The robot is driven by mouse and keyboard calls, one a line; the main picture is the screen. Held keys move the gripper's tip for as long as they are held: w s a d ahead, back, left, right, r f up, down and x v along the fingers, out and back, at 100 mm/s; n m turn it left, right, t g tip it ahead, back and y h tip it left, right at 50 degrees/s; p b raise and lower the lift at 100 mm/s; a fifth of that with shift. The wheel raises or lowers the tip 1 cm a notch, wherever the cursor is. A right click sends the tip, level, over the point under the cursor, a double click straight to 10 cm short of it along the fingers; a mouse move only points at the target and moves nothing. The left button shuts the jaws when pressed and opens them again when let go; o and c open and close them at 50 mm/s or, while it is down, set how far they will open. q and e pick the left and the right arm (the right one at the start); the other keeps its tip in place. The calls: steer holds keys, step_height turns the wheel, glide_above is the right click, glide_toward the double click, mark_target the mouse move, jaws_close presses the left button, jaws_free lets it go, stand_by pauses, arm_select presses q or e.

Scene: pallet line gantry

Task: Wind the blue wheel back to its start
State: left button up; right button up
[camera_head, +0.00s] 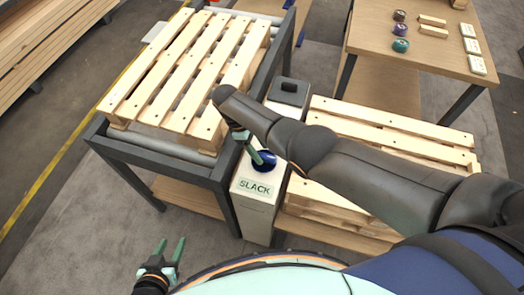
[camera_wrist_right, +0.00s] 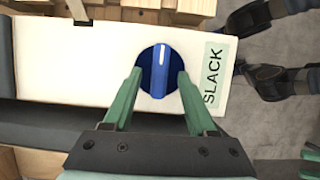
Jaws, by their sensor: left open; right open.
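The blue wheel (camera_head: 264,161) is a round knob with a raised bar on top of a pale post (camera_head: 255,208), beside a green label reading SLACK (camera_head: 255,188). In the right wrist view the wheel (camera_wrist_right: 158,88) shows a white mark on its bar, pointing to the picture's top. My right gripper (camera_head: 253,151) is open at the wheel; in the wrist view its green fingers (camera_wrist_right: 160,75) are on either side of the bar. I cannot tell whether they touch it. My left gripper (camera_head: 173,247) is open and empty, low in the head view, away from the post.
A wooden pallet (camera_head: 190,70) lies on a dark roller frame (camera_head: 200,172) left of the post. More pallets (camera_head: 395,135) are stacked to its right, partly behind my right arm. A wooden table (camera_head: 425,50) with small coloured items stands at the back right.

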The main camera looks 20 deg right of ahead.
steer(key=v, duration=1)
steer(key=shift+r+p, duration=0.3)
steer(key=shift+p, duration=0.1)
steer(key=shift+a, duration=0.1)
